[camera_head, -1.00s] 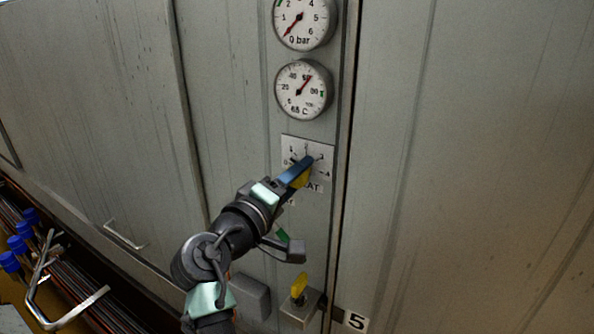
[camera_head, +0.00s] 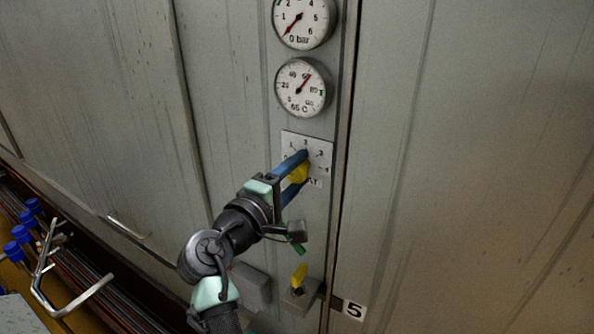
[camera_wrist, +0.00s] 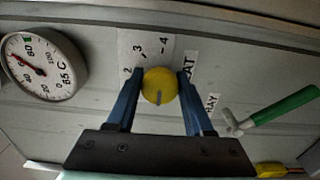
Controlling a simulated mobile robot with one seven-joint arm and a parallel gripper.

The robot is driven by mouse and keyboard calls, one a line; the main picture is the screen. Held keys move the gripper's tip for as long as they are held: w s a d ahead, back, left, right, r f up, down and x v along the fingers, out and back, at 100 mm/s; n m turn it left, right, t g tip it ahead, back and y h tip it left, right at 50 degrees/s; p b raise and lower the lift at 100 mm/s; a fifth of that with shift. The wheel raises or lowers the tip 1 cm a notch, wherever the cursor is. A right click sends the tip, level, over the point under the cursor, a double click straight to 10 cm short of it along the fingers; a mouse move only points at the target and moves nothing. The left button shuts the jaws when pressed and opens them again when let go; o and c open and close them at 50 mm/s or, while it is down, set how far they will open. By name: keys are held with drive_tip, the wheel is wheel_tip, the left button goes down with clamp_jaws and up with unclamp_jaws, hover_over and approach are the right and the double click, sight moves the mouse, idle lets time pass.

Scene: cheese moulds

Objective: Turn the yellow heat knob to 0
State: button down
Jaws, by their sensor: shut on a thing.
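The yellow heat knob (camera_wrist: 160,86) sits between my gripper's two blue fingers in the wrist view. My gripper (camera_wrist: 160,84) is shut on it. A grey mark on the knob's face points down in that view, on the side away from the 4. The white dial plate (camera_wrist: 137,45) shows 2, 3 and 4 there; the lower digits are hidden. In the head view my gripper (camera_head: 297,170) reaches the knob (camera_head: 298,173) from the lower left, below the dial plate's (camera_head: 318,150) digits. Part of the HEAT label is covered.
A temperature gauge (camera_head: 302,88) and a pressure gauge (camera_head: 303,22) are above the dial. A green-handled lever (camera_wrist: 283,106) is close by my gripper. The panel at right is clear.

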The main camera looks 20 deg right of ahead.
drive_tip(key=shift+f, duration=0.1)
drive_tip(key=shift+c, duration=1.6)
unclamp_jaws()
drive_tip(key=shift+a, duration=0.1)
drive_tip(key=b+v, duration=0.5)
drive_tip(key=v, duration=0.8)
drive_tip(key=shift+b, duration=0.3)
